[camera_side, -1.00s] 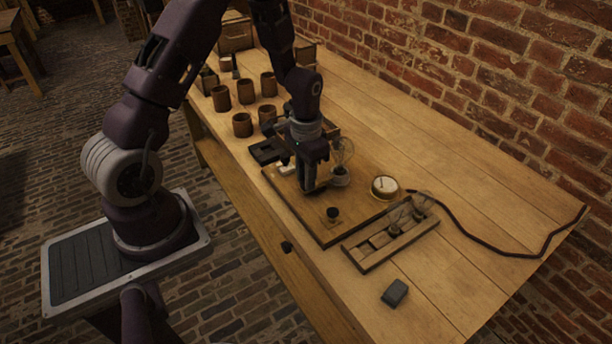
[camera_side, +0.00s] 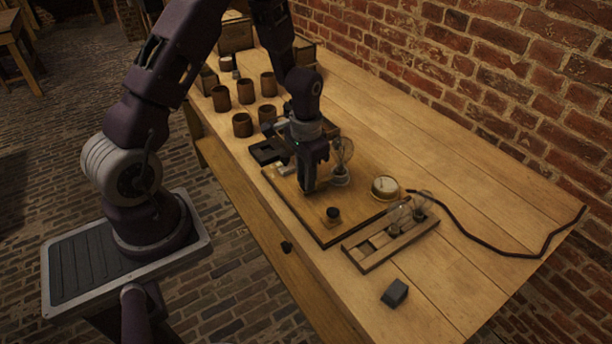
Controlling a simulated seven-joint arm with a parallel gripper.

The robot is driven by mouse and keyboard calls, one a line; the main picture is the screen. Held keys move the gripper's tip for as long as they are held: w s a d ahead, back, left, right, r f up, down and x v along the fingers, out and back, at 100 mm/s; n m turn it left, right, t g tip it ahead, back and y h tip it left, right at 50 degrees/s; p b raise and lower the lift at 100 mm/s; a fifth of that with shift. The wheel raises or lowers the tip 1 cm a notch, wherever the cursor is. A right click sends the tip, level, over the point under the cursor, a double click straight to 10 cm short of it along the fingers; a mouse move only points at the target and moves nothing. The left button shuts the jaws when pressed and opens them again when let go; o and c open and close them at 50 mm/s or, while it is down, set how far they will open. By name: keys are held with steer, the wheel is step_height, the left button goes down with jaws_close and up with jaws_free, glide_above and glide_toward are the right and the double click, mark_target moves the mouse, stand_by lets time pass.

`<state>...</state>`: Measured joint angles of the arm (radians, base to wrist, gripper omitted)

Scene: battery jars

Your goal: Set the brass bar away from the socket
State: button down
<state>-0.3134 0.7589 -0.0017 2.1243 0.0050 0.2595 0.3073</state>
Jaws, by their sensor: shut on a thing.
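My gripper (camera_side: 308,186) points down over the left middle of the wooden board (camera_side: 330,238), close to the board's surface. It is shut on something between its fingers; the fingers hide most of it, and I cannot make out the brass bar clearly. A glass bulb (camera_side: 342,152) stands upright on a socket (camera_side: 340,178) just right of my gripper. A small dark knob (camera_side: 333,214) sits on the board in front of my gripper.
A round dial (camera_side: 385,187) lies on the board's right side. A slotted wooden rack (camera_side: 368,248) with bulbs lies in front of it, and a dark block (camera_side: 394,292) near the front. Several brown jars (camera_side: 243,124) stand behind. A black cable (camera_side: 480,240) runs right.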

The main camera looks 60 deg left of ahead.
steer(key=shift+s, duration=1.3)
steer(key=c, duration=1.2)
jaws_free()
steer(key=shift+c, duration=0.2)
step_height(320, 180, up, 7)
steer(key=shift+r, duration=0.1)
